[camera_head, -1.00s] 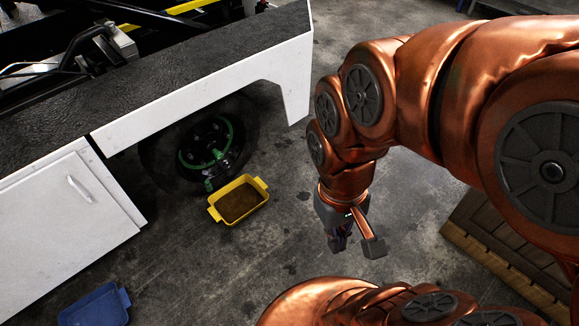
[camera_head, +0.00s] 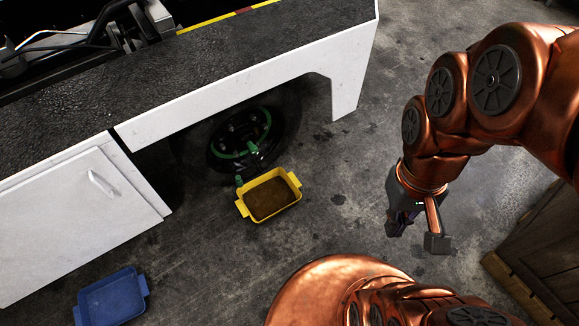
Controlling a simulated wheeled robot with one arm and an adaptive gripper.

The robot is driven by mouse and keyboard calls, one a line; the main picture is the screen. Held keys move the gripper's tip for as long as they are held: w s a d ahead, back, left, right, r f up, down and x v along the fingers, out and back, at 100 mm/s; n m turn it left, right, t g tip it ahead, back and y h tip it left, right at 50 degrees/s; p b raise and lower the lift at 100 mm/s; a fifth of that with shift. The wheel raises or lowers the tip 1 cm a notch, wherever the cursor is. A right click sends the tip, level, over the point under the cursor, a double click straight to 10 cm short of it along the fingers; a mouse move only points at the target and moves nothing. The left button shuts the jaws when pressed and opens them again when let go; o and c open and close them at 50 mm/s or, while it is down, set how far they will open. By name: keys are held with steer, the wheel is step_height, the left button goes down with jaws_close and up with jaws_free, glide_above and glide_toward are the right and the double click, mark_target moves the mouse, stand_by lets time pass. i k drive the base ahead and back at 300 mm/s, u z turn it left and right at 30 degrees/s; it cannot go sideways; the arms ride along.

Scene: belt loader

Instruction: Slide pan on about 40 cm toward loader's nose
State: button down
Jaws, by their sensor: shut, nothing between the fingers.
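The yellow pan (camera_head: 297,187), with brown liquid inside, sits on the floor just in front of the wheel (camera_head: 240,138). The white loader (camera_head: 240,98) stands behind it, its wheel arch open above the wheel. A blue pan (camera_head: 112,297) lies on the floor at the lower left. My gripper (camera_head: 394,229) hangs from the copper arm to the right of the yellow pan, apart from it and pointing down. It is shut and empty. Its fingertips are small and dark in this view. I cannot tell its exact height above the floor.
A wooden crate or pallet (camera_head: 535,250) stands at the right edge. The loader's cabinet door (camera_head: 75,215) is at the left. Stained concrete floor (camera_head: 335,220) is clear between the yellow pan and my gripper, and between the two pans.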

mark_target(267, 195)
steer(key=u, duration=0.45)
steer(key=i, duration=0.7)
steer(key=u, duration=1.1)
steer(key=i, duration=0.25)
steer(key=u, duration=0.2)
